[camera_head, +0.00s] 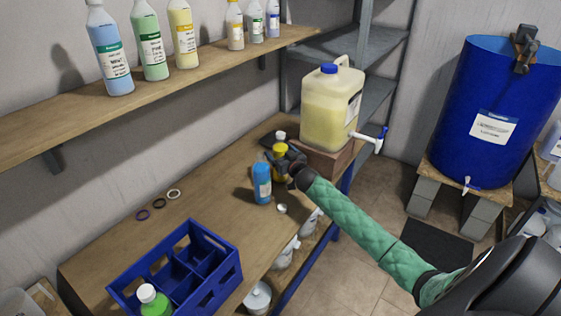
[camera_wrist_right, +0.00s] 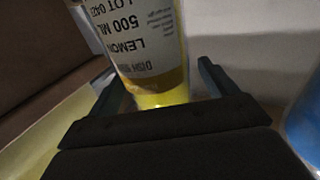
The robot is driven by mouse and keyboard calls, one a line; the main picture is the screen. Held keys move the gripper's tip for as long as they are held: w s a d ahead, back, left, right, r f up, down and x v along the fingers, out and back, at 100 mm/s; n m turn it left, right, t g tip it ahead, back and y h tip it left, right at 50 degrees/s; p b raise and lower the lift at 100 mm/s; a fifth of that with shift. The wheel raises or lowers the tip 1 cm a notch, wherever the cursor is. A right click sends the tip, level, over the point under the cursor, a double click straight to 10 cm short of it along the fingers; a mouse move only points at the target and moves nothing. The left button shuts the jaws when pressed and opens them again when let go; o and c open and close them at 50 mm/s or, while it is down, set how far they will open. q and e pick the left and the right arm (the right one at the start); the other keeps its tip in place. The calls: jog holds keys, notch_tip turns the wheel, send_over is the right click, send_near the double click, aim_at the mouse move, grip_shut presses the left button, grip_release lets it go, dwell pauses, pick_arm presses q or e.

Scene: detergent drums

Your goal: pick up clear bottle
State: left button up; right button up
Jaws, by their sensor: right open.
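A see-through bottle with yellow liquid (camera_head: 279,149) stands near the far end of the workbench, partly hidden by my right gripper. In the right wrist view the bottle (camera_wrist_right: 150,50) has a white label reading "LEMON 500 ML", upside down in the picture. My right gripper (camera_head: 285,162) is at the bottle, with its arm reaching in from the lower right. In the right wrist view its open fingers (camera_wrist_right: 165,92) stand on either side of the bottle. I cannot tell whether either finger touches it. My left gripper is not in view.
A blue bottle (camera_head: 262,184) stands close beside my right gripper. A yellow jug with a tap (camera_head: 330,110) sits on a brown block behind it. A blue divided crate (camera_head: 215,292) holds a green bottle (camera_head: 153,301). The bench middle is mostly clear.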

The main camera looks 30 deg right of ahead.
jog(key=c, duration=1.5)
